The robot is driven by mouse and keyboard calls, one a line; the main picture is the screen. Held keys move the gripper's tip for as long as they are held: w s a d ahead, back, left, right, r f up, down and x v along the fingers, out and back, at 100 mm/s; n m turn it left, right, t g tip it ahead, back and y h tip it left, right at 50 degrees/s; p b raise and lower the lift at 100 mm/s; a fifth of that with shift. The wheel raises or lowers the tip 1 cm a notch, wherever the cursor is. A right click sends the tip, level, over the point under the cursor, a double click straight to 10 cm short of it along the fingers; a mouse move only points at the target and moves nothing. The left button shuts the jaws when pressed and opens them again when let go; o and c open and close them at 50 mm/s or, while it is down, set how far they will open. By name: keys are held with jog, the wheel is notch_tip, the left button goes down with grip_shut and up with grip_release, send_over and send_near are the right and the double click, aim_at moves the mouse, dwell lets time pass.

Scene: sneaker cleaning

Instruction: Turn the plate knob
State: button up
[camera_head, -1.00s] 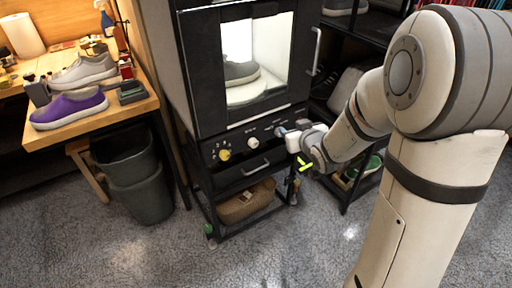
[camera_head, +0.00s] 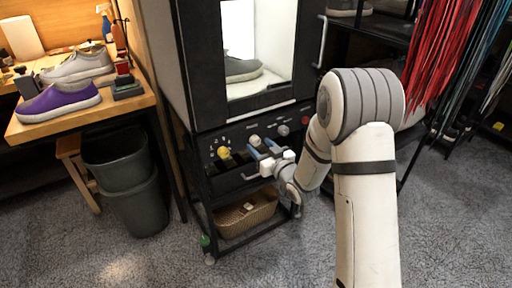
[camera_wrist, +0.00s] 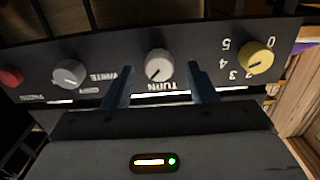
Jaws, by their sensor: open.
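The cream knob marked TURN, likely the plate knob (camera_head: 254,140), is on the black control panel under the lit cabinet. In the wrist view this knob (camera_wrist: 158,63) appears upside down, with its pointer line slanting. My gripper (camera_head: 262,151) is in front of the panel; in the wrist view my gripper (camera_wrist: 160,82) is open. Its two blue fingers appear on either side of the knob, with gaps between; whether the tips reach knob depth I cannot tell. The white round plate (camera_head: 262,84) inside the cabinet bears a grey shoe (camera_head: 240,69).
A yellow numbered knob (camera_wrist: 257,58), a grey knob marked WHITE (camera_wrist: 70,74) and a red button (camera_wrist: 11,77) flank it on the panel. A drawer handle (camera_head: 256,172) is below. A wicker basket (camera_head: 246,214) is on the lower shelf.

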jog(key=shift+w+a, duration=0.4)
jog(key=shift+w, duration=0.2)
jog(key=c, duration=0.9)
jog(key=shift+a, duration=0.3)
jog(key=shift+c, duration=0.4)
jog(key=shift+d+f, duration=0.15)
